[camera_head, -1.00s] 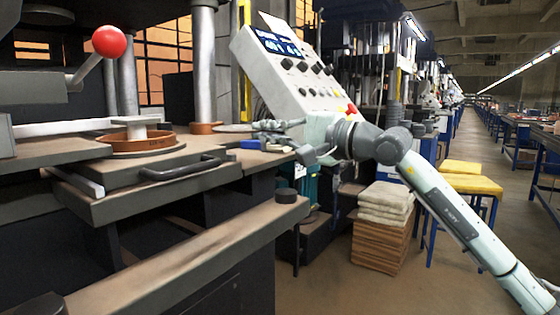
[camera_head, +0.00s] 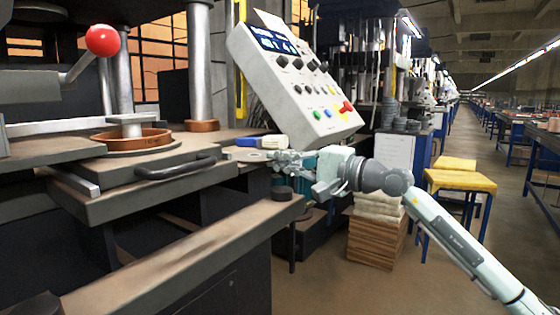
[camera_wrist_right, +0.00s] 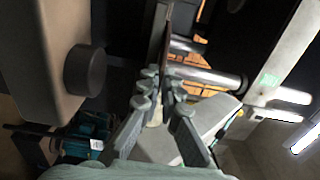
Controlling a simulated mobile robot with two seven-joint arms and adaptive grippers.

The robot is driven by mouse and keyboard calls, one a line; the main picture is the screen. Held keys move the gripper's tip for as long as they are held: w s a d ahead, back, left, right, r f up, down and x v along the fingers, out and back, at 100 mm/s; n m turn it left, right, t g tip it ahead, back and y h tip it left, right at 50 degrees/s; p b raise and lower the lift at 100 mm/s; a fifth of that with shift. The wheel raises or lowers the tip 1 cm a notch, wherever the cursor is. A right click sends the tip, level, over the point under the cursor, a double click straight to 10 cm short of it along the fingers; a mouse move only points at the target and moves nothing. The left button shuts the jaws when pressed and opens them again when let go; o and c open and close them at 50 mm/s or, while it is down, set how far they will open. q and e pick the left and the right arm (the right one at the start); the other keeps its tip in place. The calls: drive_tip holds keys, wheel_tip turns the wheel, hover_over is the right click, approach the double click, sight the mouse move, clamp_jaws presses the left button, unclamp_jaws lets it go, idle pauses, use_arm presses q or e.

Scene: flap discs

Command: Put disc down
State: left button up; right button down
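The thin flap disc (camera_head: 250,155) lies flat-looking at the right end of the press table in the head view, level with the table edge. In the right wrist view the disc (camera_wrist_right: 160,45) shows edge-on between the fingertips. My right gripper (camera_head: 276,159) is shut on its near rim; its fingers also show in the right wrist view (camera_wrist_right: 160,84). I cannot tell whether the disc touches the table. My left gripper is not in view.
A blue-and-white brush (camera_head: 263,142) lies just behind the disc. The slanted control panel (camera_head: 300,85) rises behind. A red-ball lever (camera_head: 103,40) and ring mould (camera_head: 132,139) are at left.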

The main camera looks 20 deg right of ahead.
drive_tip(key=shift+f, duration=0.1)
drive_tip(key=c, duration=2.1)
unclamp_jaws()
drive_tip(key=o, duration=0.4)
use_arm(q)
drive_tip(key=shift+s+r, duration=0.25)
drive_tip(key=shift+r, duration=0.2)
